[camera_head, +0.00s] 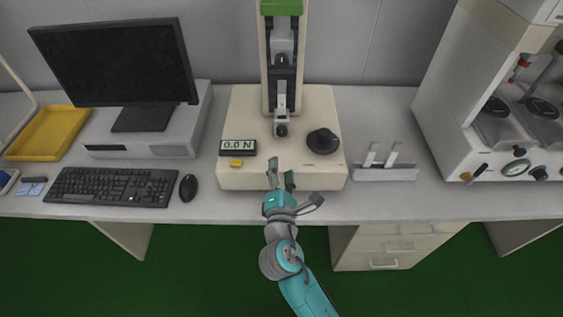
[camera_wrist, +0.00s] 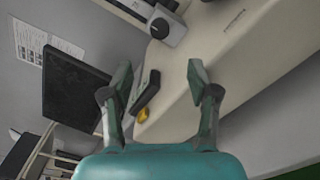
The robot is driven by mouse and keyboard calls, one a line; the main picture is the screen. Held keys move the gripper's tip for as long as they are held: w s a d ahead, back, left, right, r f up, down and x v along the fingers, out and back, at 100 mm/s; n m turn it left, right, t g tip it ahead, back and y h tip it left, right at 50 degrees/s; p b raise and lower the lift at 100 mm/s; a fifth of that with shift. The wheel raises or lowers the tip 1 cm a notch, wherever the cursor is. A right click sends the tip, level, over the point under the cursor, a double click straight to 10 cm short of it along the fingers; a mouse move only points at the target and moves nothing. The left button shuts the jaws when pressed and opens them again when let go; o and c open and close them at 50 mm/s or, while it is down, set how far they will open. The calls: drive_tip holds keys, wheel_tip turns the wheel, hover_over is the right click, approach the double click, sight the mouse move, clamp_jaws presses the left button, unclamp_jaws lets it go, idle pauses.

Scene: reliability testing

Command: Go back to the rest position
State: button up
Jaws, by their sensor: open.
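My gripper (camera_head: 280,178) is at the front edge of the test machine's base, near the middle of the bench, in the head view. In the wrist view my gripper (camera_wrist: 162,80) shows two fingers spread apart with nothing between them. The test machine (camera_head: 240,110) has a beige base, an upright column with a green top and a force display (camera_head: 238,147) reading 0.0 N. A yellow button (camera_head: 236,163) sits below the display; it also shows in the wrist view (camera_wrist: 143,115).
A monitor (camera_head: 118,60), keyboard (camera_head: 112,186), mouse (camera_head: 188,187) and yellow tray (camera_head: 48,133) are at the left. A small holder with two light upright pieces (camera_head: 385,172) stands right of the base. A larger white machine (camera_head: 450,120) stands at the far right. Bench space right of the holder is clear.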

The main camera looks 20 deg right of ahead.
idle(0.5)
drive_tip(key=s+d+f+m+g+y, duration=0.1)
drive_tip(key=s+f+m+y, duration=0.4)
drive_tip(key=s, duration=0.6)
drive_tip(key=s+d+f+m+g+y, duration=0.1)
drive_tip(key=s+f+m, duration=0.2)
drive_tip(key=s+f, duration=0.55)
drive_tip(key=s+d+r+m, duration=0.1)
drive_tip(key=s+r+m, duration=0.4)
drive_tip(key=s, duration=0.5)
drive_tip(key=s+d+r+m, duration=0.1)
drive_tip(key=s+r+m, duration=0.4)
drive_tip(key=s+m, duration=0.3)
drive_tip(key=s, duration=0.3)
drive_tip(key=shift+s, duration=0.25)
